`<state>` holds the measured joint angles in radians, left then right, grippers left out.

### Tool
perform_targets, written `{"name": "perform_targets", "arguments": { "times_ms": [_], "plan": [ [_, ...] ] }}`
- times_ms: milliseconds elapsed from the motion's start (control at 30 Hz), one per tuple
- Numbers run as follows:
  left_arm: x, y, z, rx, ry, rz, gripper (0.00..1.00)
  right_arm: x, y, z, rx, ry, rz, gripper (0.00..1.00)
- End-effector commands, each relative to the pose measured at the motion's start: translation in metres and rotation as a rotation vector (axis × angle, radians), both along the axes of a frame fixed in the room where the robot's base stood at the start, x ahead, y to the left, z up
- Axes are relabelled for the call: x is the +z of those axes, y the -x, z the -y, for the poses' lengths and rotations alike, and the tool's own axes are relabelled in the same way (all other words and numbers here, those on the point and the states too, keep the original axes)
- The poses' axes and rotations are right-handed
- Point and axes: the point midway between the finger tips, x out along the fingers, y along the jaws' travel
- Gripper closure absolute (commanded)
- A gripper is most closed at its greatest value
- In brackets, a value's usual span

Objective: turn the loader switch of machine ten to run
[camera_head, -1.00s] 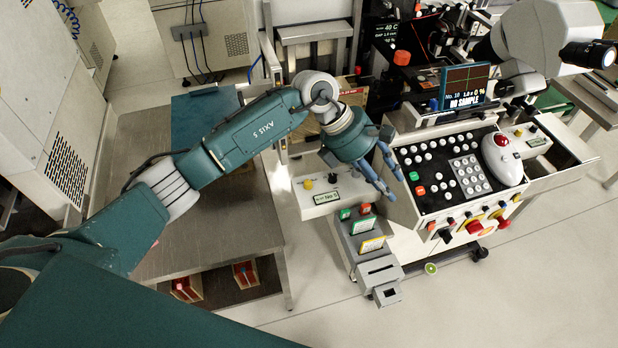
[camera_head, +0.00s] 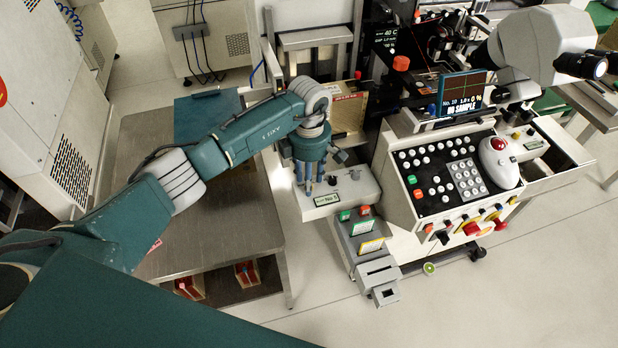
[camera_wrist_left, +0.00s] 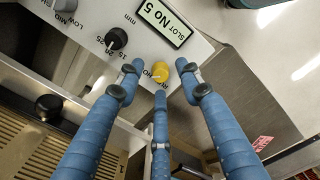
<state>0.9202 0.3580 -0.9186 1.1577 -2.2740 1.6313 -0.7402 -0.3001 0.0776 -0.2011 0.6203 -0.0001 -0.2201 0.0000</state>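The loader panel (camera_head: 356,190) is a pale box with a small display, left of the machine's keypad console. It also shows in the left wrist view (camera_wrist_left: 84,18), upside down, with a display reading SLOT NO. 5. The yellow switch knob (camera_wrist_left: 160,71) sits below that display, its lettering partly covered by my fingers. My left gripper (camera_head: 308,190) points down over the panel's left end and hides the knob in the head view. In the left wrist view its three blue fingers (camera_wrist_left: 158,80) are spread around the knob; I cannot tell whether they touch it. My right gripper is not in view.
A black dial (camera_wrist_left: 116,38) marked in mm is near the yellow knob. A grey stand (camera_head: 362,238) with green and red buttons is just in front of the panel. The keypad console (camera_head: 455,172) with a red-topped mouse is to the right. A steel table (camera_head: 215,225) is left.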

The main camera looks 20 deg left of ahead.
Motion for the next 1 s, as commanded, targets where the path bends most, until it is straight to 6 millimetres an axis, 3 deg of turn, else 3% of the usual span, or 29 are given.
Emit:
{"name": "perform_targets", "arguments": {
  "times_ms": [400, 600, 1000],
  "plan": [
    [-0.0108, 0.0001, -0.0002, 0.0, 0.0, 0.001, 0.64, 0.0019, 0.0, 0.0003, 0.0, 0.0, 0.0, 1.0],
    [-0.0106, 0.0, -0.0001, 0.0, 0.0, 0.001, 1.0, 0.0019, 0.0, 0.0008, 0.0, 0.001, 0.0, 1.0],
    [-0.0108, -0.0003, 0.0002, 0.045, 0.001, 0.001, 1.0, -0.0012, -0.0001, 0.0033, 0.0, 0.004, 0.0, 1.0]
  ]
}}
